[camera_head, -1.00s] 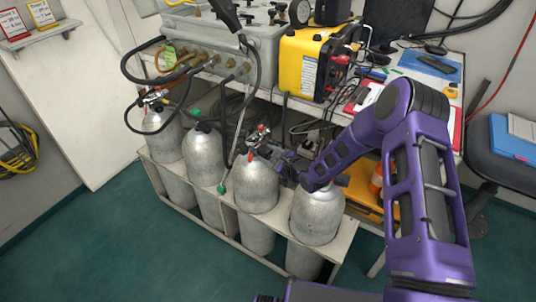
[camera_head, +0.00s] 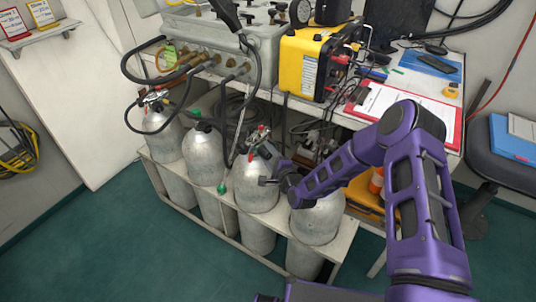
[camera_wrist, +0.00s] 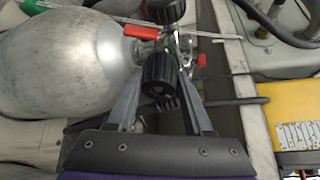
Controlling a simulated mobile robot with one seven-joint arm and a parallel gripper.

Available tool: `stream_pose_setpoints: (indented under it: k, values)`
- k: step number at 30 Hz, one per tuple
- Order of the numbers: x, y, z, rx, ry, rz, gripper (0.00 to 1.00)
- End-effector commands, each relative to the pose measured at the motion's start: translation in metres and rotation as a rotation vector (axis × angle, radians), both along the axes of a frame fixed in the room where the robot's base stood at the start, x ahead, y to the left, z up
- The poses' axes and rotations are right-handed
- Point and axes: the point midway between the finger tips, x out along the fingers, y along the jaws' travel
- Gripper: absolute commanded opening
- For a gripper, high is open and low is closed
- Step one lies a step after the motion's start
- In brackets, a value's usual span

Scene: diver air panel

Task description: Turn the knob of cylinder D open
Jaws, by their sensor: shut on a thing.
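Several grey gas cylinders stand in a row in the head view. No letter labels are legible, so I cannot tell by marking which is D. My gripper (camera_head: 272,152) is at the valve of the third cylinder from the left (camera_head: 256,185). In the wrist view this cylinder (camera_wrist: 60,65) lies across the left, with red parts on its valve. My gripper (camera_wrist: 163,80) is shut on a black knob (camera_wrist: 160,72), one finger on each side. A second black knob (camera_wrist: 165,9) sits on the opposite side of the valve. How far the knob is turned cannot be seen.
The fourth cylinder (camera_head: 316,222) stands close under my wrist. A white rack board (camera_head: 345,240) surrounds the cylinders. A thin pale rod with a green end (camera_head: 222,188) and black hoses (camera_head: 257,75) run close by. A yellow box (camera_head: 303,65) sits on the bench above.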

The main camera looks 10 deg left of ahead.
Motion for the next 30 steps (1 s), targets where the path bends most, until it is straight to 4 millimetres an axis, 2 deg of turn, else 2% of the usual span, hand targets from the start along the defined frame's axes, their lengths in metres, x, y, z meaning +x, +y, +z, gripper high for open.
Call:
stream_pose_setpoints:
  k: [30]
  values:
    - [-0.0013, 0.0016, -0.0026, -0.528, -0.806, 0.002, 0.00]
